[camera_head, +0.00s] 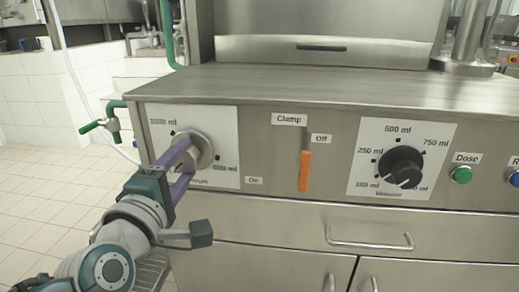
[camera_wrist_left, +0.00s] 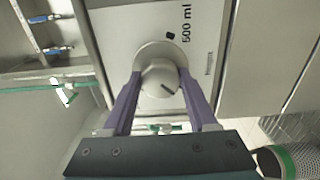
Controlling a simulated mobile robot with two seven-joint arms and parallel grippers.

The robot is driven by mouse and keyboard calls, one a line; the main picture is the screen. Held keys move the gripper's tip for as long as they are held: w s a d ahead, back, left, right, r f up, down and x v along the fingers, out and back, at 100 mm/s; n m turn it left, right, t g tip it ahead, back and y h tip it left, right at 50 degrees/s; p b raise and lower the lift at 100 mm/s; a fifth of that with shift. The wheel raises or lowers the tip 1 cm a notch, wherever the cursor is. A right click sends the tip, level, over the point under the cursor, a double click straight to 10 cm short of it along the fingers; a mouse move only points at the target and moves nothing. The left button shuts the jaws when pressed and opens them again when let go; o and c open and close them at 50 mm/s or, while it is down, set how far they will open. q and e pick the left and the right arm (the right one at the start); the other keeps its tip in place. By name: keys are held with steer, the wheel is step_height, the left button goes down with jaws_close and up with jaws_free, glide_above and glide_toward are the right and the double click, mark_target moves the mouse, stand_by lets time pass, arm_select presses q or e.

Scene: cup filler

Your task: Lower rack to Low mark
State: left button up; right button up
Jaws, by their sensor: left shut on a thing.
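A round silver knob (camera_head: 205,151) sits on a white plate (camera_head: 222,122) at the left of the steel machine front. The plate has marks reading 1000 ml at upper left and apparently 500 ml at lower right; the lettering below is partly hidden. My left gripper (camera_head: 187,153) reaches in from the lower left with its purple fingers shut on the knob. In the left wrist view the fingers (camera_wrist_left: 160,78) lie on either side of the knob (camera_wrist_left: 158,88). A short dark line shows on its face. No rack or Low mark is recognisable. My right gripper is out of view.
Right of the knob are an orange Clamp lever (camera_head: 305,171) between Off and On labels, a black volume dial (camera_head: 401,166) and a green Dose button (camera_head: 461,175). A drawer handle (camera_head: 369,243) juts out below. A green-handled tap (camera_head: 102,126) stands left.

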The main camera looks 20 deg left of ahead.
arm_select(q)
steer(key=o, duration=1.4)
steer(key=shift+c, duration=0.2)
steer(key=shift+s, duration=0.1)
steer(key=shift+s+d, duration=0.1)
steer(key=shift+s, duration=0.25)
steer(key=p+v, duration=0.1)
steer(key=v, duration=0.8)
steer(key=shift+p, duration=0.3)
